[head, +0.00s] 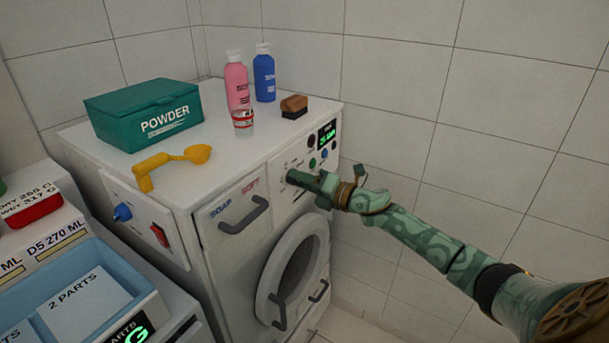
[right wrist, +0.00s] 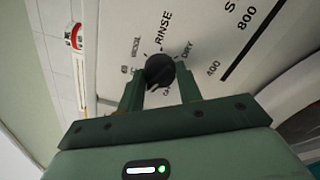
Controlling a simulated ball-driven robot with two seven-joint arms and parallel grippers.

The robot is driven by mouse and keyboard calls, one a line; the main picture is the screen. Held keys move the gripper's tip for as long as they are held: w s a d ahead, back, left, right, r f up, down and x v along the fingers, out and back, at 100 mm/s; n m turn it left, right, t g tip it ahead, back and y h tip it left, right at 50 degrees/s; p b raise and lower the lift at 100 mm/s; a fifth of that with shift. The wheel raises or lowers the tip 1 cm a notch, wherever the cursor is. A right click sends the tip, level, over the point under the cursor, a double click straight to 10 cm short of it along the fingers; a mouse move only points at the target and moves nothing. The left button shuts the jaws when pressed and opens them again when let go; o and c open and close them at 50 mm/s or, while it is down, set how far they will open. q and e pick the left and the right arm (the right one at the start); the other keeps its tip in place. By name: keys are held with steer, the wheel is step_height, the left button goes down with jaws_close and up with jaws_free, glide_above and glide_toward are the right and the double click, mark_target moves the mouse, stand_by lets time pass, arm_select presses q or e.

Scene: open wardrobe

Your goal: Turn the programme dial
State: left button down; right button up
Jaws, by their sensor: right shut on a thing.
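The programme dial (right wrist: 159,69) is a black knob on the white front panel of the washing machine (head: 230,185). In the right wrist view, printed words such as RINSE and DRY stand around it. My right gripper (right wrist: 160,88) is shut on the dial, with one green finger on each side of it. In the head view my right gripper (head: 318,184) reaches the panel from the right and hides the dial. My left gripper is in neither view.
On the machine's top stand a green powder box (head: 145,115), a yellow scoop (head: 165,163), a pink bottle (head: 237,82), a blue bottle (head: 264,75), a small cup (head: 243,122) and a brush (head: 294,106). A blue tray (head: 130,265) is at lower left. A tiled wall is at right.

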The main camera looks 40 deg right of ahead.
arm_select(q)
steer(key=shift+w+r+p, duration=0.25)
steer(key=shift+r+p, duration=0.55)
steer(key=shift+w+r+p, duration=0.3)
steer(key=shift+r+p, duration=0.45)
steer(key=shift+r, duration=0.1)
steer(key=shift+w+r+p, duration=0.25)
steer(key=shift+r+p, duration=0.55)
arm_select(e)
steer(key=shift+m, duration=4.1)
steer(key=o, duration=1)
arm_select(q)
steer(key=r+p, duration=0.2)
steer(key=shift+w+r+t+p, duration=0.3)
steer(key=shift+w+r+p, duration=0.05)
arm_select(e)
steer(key=v, duration=1.6)
steer(key=shift+s, duration=0.2)
